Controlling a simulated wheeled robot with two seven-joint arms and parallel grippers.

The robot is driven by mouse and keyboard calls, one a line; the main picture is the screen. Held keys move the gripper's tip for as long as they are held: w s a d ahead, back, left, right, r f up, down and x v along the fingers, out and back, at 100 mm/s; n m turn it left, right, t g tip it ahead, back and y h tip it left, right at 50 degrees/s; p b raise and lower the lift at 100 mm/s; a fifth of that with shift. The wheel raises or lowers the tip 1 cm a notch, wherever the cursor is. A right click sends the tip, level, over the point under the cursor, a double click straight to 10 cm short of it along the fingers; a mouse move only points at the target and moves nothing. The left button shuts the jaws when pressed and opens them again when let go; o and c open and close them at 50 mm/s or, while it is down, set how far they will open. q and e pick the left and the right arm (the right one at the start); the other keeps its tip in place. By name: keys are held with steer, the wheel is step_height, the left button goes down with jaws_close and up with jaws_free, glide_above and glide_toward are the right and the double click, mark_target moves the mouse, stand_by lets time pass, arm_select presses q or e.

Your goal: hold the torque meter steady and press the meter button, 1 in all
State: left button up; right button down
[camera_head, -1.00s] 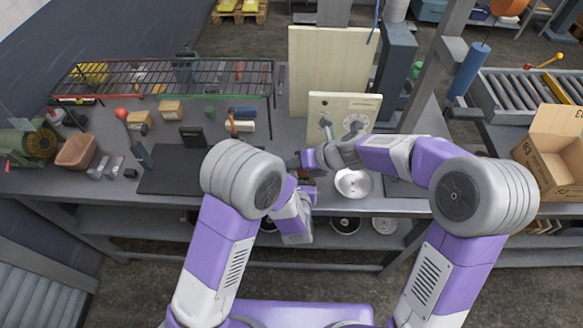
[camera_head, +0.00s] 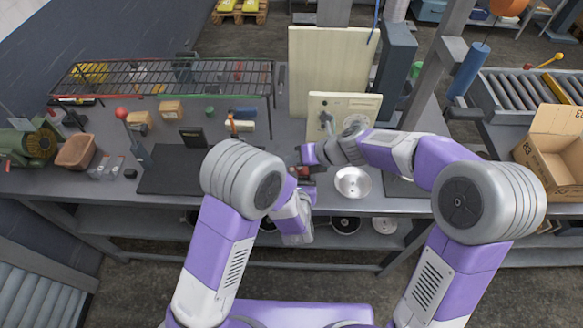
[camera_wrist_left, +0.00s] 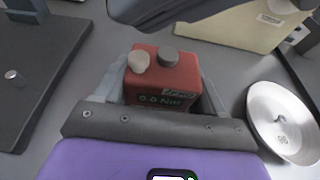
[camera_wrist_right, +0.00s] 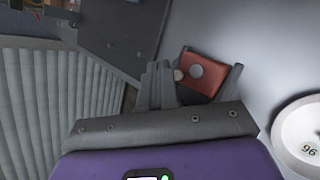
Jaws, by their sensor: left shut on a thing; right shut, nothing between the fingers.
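The torque meter is a small red box (camera_wrist_left: 162,80) with a display reading about 0.0 Nm. On its top are a pale round knob (camera_wrist_left: 139,61) and a dark round knob (camera_wrist_left: 168,56); I cannot tell which is the button. My left gripper (camera_wrist_left: 160,88) is shut on the meter, one finger on each side. In the right wrist view the meter (camera_wrist_right: 203,75) is just right of my right gripper (camera_wrist_right: 158,86), which is shut and empty. The pale knob (camera_wrist_right: 179,74) is close to its fingertips; contact is unclear. In the head view the meter (camera_head: 304,171) is partly hidden by my arms.
A silver round pan marked 96 (camera_head: 353,182) lies right of the meter. A beige panel box (camera_head: 343,107) stands behind. A dark mat (camera_head: 172,175) and a wire rack (camera_head: 165,78) are to the left. My two arms are close together over the bench.

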steer(key=shift+r, duration=2.4)
arm_select(q)
steer(key=o, duration=1.3)
steer(key=shift+s, duration=0.1)
